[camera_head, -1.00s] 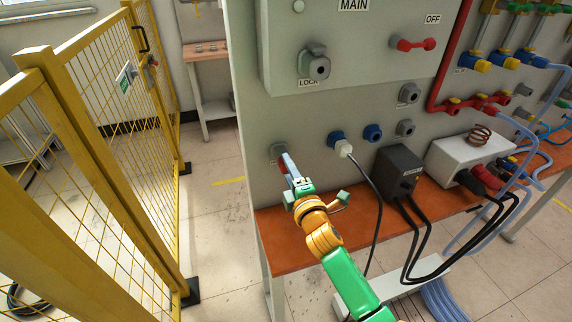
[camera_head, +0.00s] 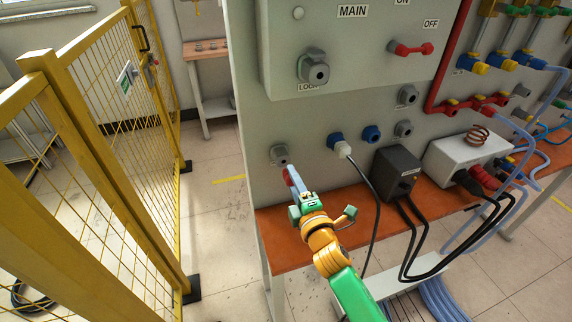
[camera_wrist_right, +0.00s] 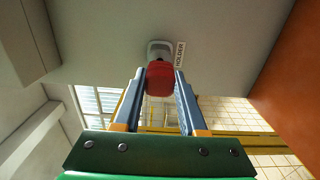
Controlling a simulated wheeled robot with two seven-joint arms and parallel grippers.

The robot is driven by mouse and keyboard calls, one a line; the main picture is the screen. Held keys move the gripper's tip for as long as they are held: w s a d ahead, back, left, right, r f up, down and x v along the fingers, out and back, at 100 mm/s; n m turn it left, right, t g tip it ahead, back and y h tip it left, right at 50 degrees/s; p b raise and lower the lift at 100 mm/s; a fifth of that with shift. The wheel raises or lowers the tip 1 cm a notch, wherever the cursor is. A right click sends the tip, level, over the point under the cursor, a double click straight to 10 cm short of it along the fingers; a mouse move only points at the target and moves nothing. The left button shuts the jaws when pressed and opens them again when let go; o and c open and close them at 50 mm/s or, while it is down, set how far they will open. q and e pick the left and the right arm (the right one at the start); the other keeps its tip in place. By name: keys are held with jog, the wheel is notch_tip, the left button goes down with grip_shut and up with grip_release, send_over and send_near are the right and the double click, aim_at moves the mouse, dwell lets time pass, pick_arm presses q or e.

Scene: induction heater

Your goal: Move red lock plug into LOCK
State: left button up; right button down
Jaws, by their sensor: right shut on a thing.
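My right gripper (camera_head: 292,178) is shut on the red lock plug (camera_head: 287,177), in front of the panel and just below the grey holder socket (camera_head: 280,155). In the right wrist view the red plug (camera_wrist_right: 160,78) sits between the two fingertips, with the grey holder socket (camera_wrist_right: 159,47) and its HOLDER label right behind it. Plug and socket overlap there, but the head view shows the socket's front bare. The grey LOCK socket (camera_head: 314,68) is higher on the panel, its label partly covered. My left gripper is not in view.
A blue plug with a black cable (camera_head: 340,146) sits in the panel to the right. A black box (camera_head: 397,171) stands on the orange bench (camera_head: 285,228). A yellow mesh fence (camera_head: 95,150) is at the left. The panel face below LOCK is fairly clear.

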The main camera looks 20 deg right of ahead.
jog(key=shift+s+p, duration=0.3)
jog(key=shift+s, duration=0.8)
jog(key=shift+d, duration=0.15)
